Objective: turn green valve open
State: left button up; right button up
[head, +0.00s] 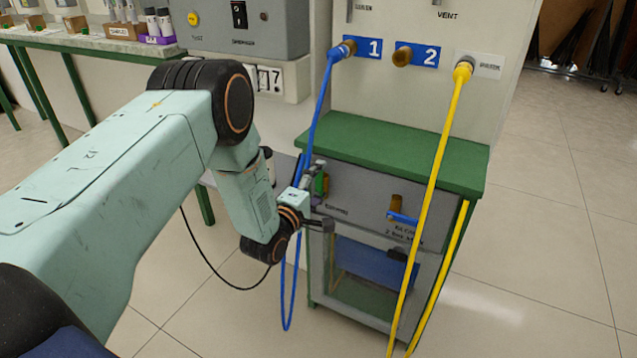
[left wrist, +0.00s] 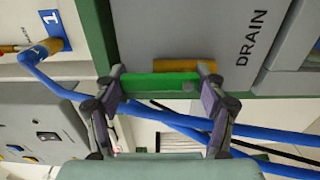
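The green valve (head: 325,186) is on the front of the grey cabinet, under its green top, mostly hidden behind my left gripper (head: 322,194) in the head view. In the left wrist view its green handle (left wrist: 160,83) is a straight bar lying across the picture, with a brass body (left wrist: 186,66) behind it and the word DRAIN beside it. My left gripper (left wrist: 161,82) is spread wide, one finger at each end of the bar. Whether the fingers touch the ends is hard to tell. My right gripper is in neither view.
A blue hose (head: 322,105) hangs from port 1 close by my left gripper. A yellow hose (head: 435,172) hangs farther right. A second valve with a blue lever (head: 403,218) is on the same panel. The floor right of the cabinet is clear.

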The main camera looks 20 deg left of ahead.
pick_arm(q)
jog(key=o, duration=0.5)
jog(key=shift+c, duration=0.2)
jog(key=s, duration=1.2)
jog(key=shift+a, duration=0.3)
jog(key=shift+w, duration=0.1)
jog(key=w, duration=1.1)
jog(key=shift+w+d, duration=0.3)
jog(key=shift+w, duration=0.1)
